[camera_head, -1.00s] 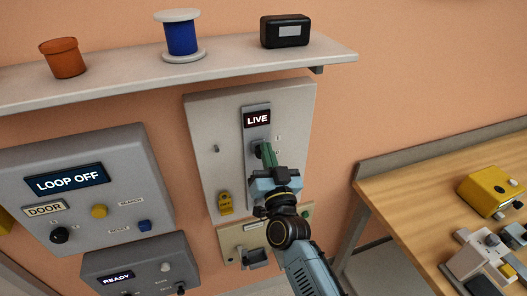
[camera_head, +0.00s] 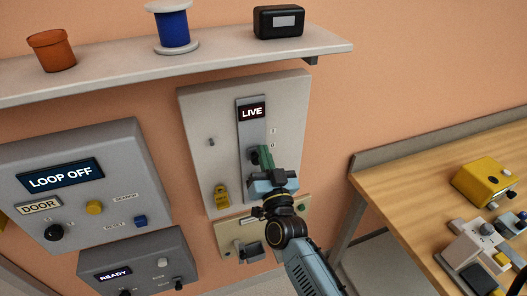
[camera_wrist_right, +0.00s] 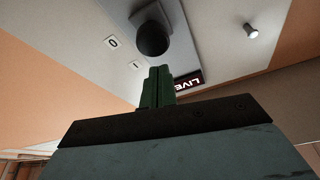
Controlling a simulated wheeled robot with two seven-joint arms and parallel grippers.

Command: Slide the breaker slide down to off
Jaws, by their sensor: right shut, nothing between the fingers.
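The breaker panel (camera_head: 203,118) on the wall has a dark vertical strip with a display (camera_head: 252,112) reading LIVE. The slide's black knob (camera_head: 254,157) is partly hidden behind my right gripper (camera_head: 264,152). In the right wrist view the knob (camera_wrist_right: 152,38) is near the O label (camera_wrist_right: 112,42), beyond the I label (camera_wrist_right: 135,64). My right gripper's green fingers (camera_wrist_right: 158,84) are shut and empty, on the LIVE side of the knob, which is its upper side. I cannot tell whether they touch. My left gripper is not in view.
A yellow tag (camera_head: 221,197) hangs low on the panel. A shelf (camera_head: 110,80) with a pot, spool and black box juts out above. A LOOP OFF box (camera_head: 105,150) is left. A wooden bench (camera_head: 410,185) with devices stands right.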

